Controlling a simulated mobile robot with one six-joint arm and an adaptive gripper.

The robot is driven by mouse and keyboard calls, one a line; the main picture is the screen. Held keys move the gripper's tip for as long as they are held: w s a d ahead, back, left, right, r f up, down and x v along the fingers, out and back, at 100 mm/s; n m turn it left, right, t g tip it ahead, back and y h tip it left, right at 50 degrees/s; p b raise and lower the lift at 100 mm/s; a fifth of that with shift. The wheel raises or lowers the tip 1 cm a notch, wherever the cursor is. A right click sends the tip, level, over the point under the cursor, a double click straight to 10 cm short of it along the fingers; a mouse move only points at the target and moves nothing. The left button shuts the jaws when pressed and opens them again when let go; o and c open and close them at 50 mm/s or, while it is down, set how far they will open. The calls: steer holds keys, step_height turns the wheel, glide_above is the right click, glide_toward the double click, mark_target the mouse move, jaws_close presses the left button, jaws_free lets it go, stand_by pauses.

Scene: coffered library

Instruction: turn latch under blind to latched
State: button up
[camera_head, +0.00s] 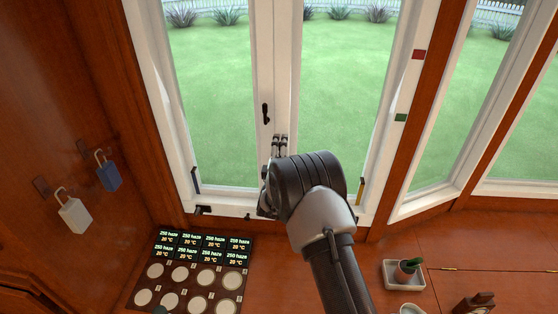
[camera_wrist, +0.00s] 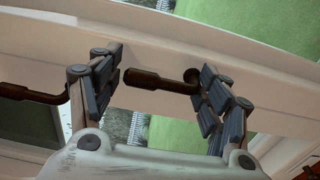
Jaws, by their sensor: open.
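My gripper (camera_head: 279,142) is in front of the white middle post of the window, open. In the wrist view its two fingers (camera_wrist: 160,85) stand on either side of a dark brown lever handle (camera_wrist: 155,80). The lever lies roughly sideways in that picture, with its pivot near the right finger; I cannot tell if the fingers touch it. A second dark lever (camera_wrist: 30,92) shows at the left, partly behind the left finger. In the head view a black handle (camera_head: 265,113) stands upright on the post just above my gripper. No blind is visible, and my wrist hides the lower post.
A white padlock (camera_head: 75,215) and a blue padlock (camera_head: 108,173) hang on the left wall. A panel of displays and round knobs (camera_head: 190,272) lies below the window. A white tray (camera_head: 390,277) holding a plant sits at right. Red and green markers are on the right frame.

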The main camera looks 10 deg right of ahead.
steer(key=s+a, duration=0.2)
steer(key=s, duration=0.9)
steer(key=shift+s+a, duration=0.15)
steer(key=shift+s, duration=0.15)
steer(key=shift+r, duration=0.15)
steer(key=s+d+r+m+g+y, duration=0.1)
steer(key=s+r+m+g+y, duration=0.45)
steer(key=s+r, duration=0.75)
steer(key=s+d+m+g, duration=0.2)
steer(key=s+m, duration=0.1)
steer(key=s, duration=0.7)
steer(key=s+d+m+g+h, duration=0.1)
steer(key=s+d+m+g, duration=0.1)
steer(key=s, duration=0.9)
steer(key=s+d+r+m+g+h, duration=0.1)
steer(key=s+m, duration=0.4)
steer(key=s, duration=0.5)
steer(key=shift+s+d+g, duration=0.2)
steer(key=shift+d+g, duration=0.65)
steer(key=shift+g, duration=0.3)
